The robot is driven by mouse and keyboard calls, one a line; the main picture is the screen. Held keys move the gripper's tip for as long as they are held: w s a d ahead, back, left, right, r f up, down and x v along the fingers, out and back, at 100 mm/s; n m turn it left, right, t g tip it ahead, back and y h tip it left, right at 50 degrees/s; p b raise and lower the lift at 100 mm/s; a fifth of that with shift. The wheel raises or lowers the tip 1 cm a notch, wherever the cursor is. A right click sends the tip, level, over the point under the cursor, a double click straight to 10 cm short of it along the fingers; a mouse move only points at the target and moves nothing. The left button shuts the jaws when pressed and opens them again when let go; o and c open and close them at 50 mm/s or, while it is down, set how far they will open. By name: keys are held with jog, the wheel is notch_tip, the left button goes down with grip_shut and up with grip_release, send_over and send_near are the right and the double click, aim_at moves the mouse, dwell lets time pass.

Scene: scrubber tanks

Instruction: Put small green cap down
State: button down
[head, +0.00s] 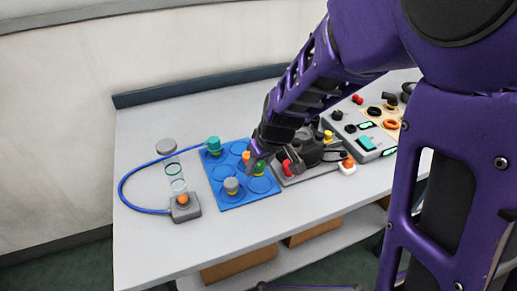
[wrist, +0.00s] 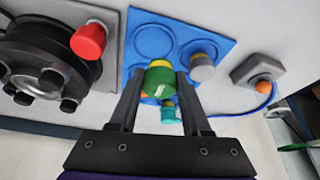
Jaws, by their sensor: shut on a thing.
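The small green cap, with a yellow part at one end, is between the fingers of my gripper (wrist: 160,82). In the wrist view the green cap (wrist: 158,83) sits at the fingertips; in the head view its green side (head: 260,168) shows just below them. My gripper (head: 256,157) is shut on it, over the right part of the blue tray (head: 237,201), which has round recesses. I cannot tell whether the cap touches the tray.
A grey-topped piece (head: 231,186) and a teal piece (head: 214,145) stand on the tray. A clear cylinder with a blue hose and a grey block with an orange knob (head: 183,203) are at left. A dark round device with a red knob (wrist: 88,41) is close by the gripper. The front left table is clear.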

aim_at(260, 176)
jog(key=shift+f+b, duration=0.5)
jog(key=shift+f, duration=1.95)
jog(key=shift+f, duration=0.15)
jog(key=c, duration=0.8)
grip_release()
jog(key=o, duration=0.4)
jog(key=shift+o, duration=0.2)
